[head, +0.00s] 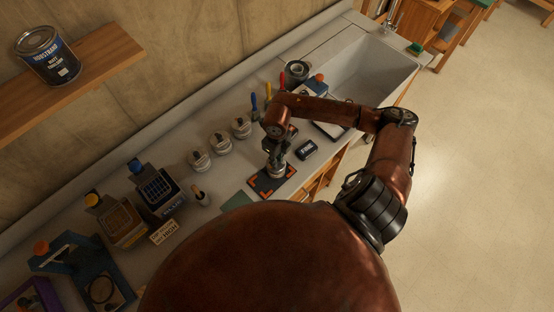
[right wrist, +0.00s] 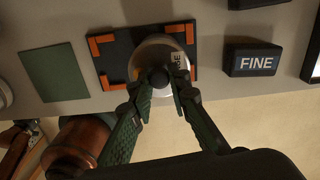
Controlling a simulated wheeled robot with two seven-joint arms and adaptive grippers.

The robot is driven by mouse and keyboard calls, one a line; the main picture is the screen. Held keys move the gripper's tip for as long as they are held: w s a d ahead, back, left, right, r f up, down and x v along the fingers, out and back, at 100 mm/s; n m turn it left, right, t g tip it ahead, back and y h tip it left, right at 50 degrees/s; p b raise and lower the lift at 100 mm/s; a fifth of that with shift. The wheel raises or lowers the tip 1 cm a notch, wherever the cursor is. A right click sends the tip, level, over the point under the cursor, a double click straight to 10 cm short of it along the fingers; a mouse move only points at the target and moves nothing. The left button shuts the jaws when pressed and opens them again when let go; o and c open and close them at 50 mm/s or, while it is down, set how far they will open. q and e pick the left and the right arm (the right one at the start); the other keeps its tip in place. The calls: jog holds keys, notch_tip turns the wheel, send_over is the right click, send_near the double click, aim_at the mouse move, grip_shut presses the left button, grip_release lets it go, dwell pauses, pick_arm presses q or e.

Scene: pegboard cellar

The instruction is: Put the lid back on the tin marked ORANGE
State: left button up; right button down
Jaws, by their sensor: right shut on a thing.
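My right gripper (head: 277,163) is over a dark mat with orange corner marks (head: 257,186) on the counter. In the right wrist view the gripper (right wrist: 160,88) is shut on the dark knob of a round silver lid or tin (right wrist: 150,52), which is above the mat (right wrist: 117,64). A pale label on it is partly hidden by the knob and fingers, so I cannot read it fully. I cannot tell whether a separate tin is under the lid. Three pale round tins (head: 199,161), (head: 220,143), (head: 241,125) stand in a row behind; their labels are too small to read. My left gripper is not in view.
A dark block marked FINE (right wrist: 253,60) lies right of the mat, a green square (right wrist: 53,71) left. Colour-topped devices (head: 155,188) and a small sign (head: 163,233) stand further left. The sink (head: 372,73) is at the back right. A shelf (head: 105,60) holds a can (head: 48,58).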

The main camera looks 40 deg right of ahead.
jog(key=shift+f+b, duration=0.2)
jog(key=shift+b, duration=0.65)
dwell(1.7)
dwell(0.4)
jog(key=c, duration=1.7)
grip_release()
jog(key=shift+c, duration=0.2)
jog(key=shift+o, duration=0.6)
jog(key=o, duration=0.4)
jog(key=shift+c, duration=0.2)
jog(key=shift+r, duration=0.15)
jog(key=shift+r+p, duration=1.7)
jog(key=shift+r, duration=1.7)
jog(key=shift+c, duration=0.3)
